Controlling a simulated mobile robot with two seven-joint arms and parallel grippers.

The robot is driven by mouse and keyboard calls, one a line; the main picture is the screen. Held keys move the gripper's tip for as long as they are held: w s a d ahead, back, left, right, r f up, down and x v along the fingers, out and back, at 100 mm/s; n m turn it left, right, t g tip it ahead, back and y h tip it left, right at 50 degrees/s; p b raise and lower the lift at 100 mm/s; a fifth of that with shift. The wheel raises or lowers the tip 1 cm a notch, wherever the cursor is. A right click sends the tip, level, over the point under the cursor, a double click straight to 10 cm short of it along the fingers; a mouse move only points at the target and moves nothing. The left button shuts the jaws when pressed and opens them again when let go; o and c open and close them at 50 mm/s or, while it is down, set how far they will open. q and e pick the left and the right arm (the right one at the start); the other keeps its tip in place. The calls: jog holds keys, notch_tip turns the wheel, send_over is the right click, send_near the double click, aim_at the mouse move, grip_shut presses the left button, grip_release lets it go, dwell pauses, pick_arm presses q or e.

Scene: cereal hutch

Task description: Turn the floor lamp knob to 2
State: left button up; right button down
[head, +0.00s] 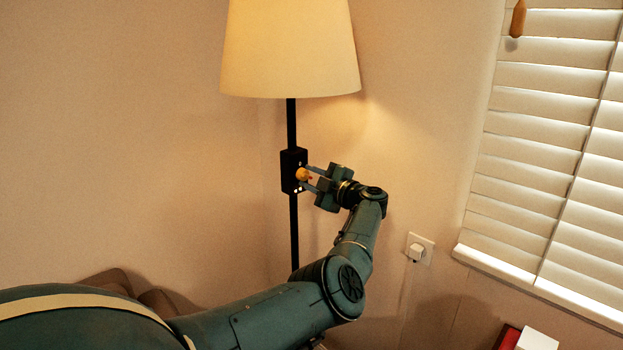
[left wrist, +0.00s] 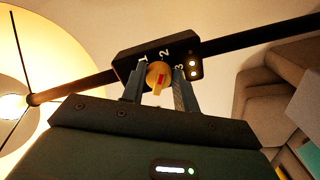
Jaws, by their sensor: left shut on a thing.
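The floor lamp has a lit cream shade (head: 290,50) on a black pole (head: 292,125). A black control box (head: 288,158) sits on the pole and carries a round orange knob (head: 302,174). In the left wrist view the box (left wrist: 130,65) shows the numerals 1, 2 and 3 around the knob (left wrist: 153,70). The knob's red mark lies roughly in line with the 2; which end points is hard to tell. Two small lights (left wrist: 193,68) glow beside the 3. My left gripper (head: 307,178) is shut on the knob, one finger on each side.
A wall socket with a white plug (head: 416,250) is right of my arm. A window with white blinds (head: 545,150) is at the right. Brown cushioned furniture (head: 115,282) is low on the left. A red and a white object (head: 537,340) are at the bottom right.

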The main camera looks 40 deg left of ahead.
pick_arm(q)
jog(key=o, duration=1)
jog(key=shift+c, duration=0.2)
jog(key=s+d+b, duration=0.1)
jog(key=d+b, duration=0.1)
jog(key=d, duration=1.1)
jog(key=shift+d, duration=0.1)
